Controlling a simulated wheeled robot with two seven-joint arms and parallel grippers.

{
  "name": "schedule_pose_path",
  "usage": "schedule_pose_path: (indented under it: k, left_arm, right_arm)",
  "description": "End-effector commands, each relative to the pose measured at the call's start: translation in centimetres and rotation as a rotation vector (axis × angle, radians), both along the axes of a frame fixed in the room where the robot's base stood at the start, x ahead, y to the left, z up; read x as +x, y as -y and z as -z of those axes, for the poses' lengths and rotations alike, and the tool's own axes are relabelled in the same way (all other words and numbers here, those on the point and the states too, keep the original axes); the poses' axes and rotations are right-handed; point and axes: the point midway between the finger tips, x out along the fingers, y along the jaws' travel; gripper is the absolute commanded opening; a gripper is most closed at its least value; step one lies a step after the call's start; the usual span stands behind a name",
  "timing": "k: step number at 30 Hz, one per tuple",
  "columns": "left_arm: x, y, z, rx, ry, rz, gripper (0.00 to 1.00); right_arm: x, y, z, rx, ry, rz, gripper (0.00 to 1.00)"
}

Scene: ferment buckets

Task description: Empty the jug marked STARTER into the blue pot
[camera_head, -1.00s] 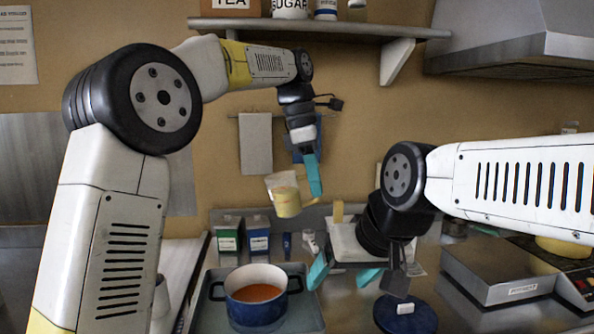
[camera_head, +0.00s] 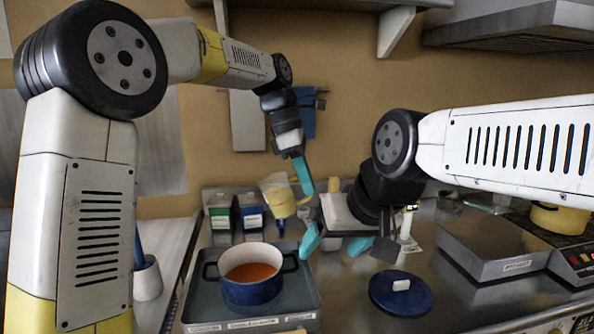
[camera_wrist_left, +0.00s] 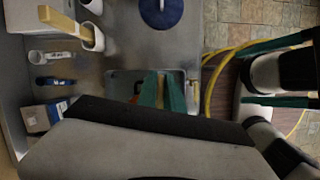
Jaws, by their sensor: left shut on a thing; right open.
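My left gripper (camera_head: 302,176) is shut on a small see-through jug (camera_head: 279,196) with yellowish contents. The jug is tilted with its mouth toward the upper left, and appears in the air above and behind the blue pot. No STARTER marking can be read on it. The blue pot (camera_head: 252,291) stands on a grey tray and holds orange liquid. No stream between jug and pot shows. My right gripper (camera_head: 335,244) is open and empty, right of the pot. The left wrist view shows the left gripper's teal fingers (camera_wrist_left: 163,91); the jug is not clear there.
The pot's tray (camera_head: 305,303) sits at the counter front. A blue lid (camera_head: 402,294) lies to its right. Green (camera_head: 221,214) and blue (camera_head: 251,213) cartons stand behind the pot. A metal box (camera_head: 500,248) stands at right; bare counter lies between it and the lid.

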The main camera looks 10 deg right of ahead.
Motion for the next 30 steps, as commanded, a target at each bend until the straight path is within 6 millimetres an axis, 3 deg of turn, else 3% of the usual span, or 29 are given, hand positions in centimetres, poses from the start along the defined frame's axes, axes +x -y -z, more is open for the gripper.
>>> schedule_pose_path:
  k: [14,24,30]
  left_arm:
    - [0.0,-0.2,4.9,-0.083,-0.022,-0.003,0.00]
    - [0.2,-0.8,8.3,-0.305,-0.076,-0.006,0.00]
    - [0.1,-0.5,7.9,-0.296,-0.068,0.001,0.00]
  right_arm:
    - [0.0,0.0,0.0,0.000,0.000,0.000,0.74]
    - [0.0,0.0,0.0,0.000,0.000,0.000,0.74]
    - [0.0,0.0,0.0,0.000,0.000,0.000,0.74]
